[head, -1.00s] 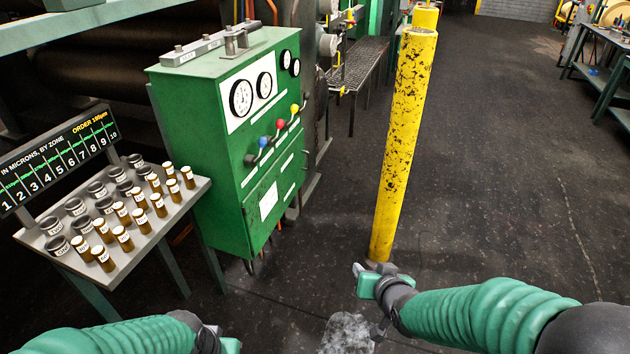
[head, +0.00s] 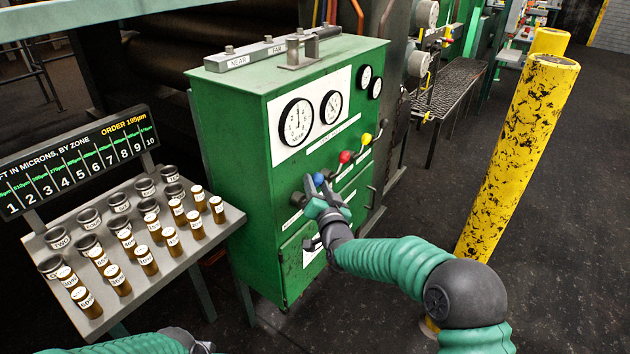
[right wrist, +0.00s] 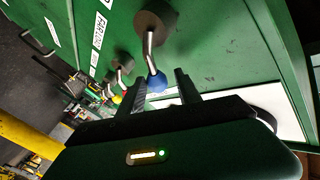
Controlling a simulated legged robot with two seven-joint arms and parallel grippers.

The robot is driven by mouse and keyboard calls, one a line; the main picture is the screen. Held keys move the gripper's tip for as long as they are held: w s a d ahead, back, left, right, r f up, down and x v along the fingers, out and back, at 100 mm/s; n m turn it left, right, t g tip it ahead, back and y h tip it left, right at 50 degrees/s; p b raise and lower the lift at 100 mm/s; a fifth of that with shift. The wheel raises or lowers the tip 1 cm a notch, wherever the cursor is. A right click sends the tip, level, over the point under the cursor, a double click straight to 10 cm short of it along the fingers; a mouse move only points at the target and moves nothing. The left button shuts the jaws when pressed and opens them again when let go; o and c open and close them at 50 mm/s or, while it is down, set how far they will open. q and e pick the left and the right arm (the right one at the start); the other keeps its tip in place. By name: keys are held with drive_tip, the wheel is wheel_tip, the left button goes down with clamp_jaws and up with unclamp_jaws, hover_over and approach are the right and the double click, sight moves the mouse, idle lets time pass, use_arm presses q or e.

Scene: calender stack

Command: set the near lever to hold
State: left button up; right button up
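The green control cabinet (head: 245,150) stands in the middle of the head view. On its front is a row of levers with coloured knobs. The leftmost has a blue knob (head: 318,179), followed by a red knob (head: 345,157) and a yellow knob (head: 366,139). My right gripper (head: 322,198) is at the blue knob. In the right wrist view the blue knob (right wrist: 157,82) is between the open fingers (right wrist: 158,90), with gaps beside it. Small labels beside the levers are hard to read. My left gripper (head: 202,347) barely shows at the bottom edge.
A tray stand (head: 225,222) with dark cups and brown vials is left of the cabinet, beneath a zone board (head: 80,160). Gauges (head: 297,122) sit above the levers. A yellow post (head: 515,150) stands at right, behind my right arm. Floor beyond is clear.

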drive_tip(key=shift+x, duration=1.25)
drive_tip(key=shift+w+d+f, duration=0.15)
drive_tip(key=shift+w+d, duration=0.1)
drive_tip(key=shift+d, duration=0.2)
drive_tip(key=shift+s, duration=0.15)
drive_tip(key=shift+c, duration=0.7)
drive_tip(key=shift+a, duration=0.2)
drive_tip(key=c, duration=0.5)
clamp_jaws()
drive_tip(key=shift+f, duration=0.1)
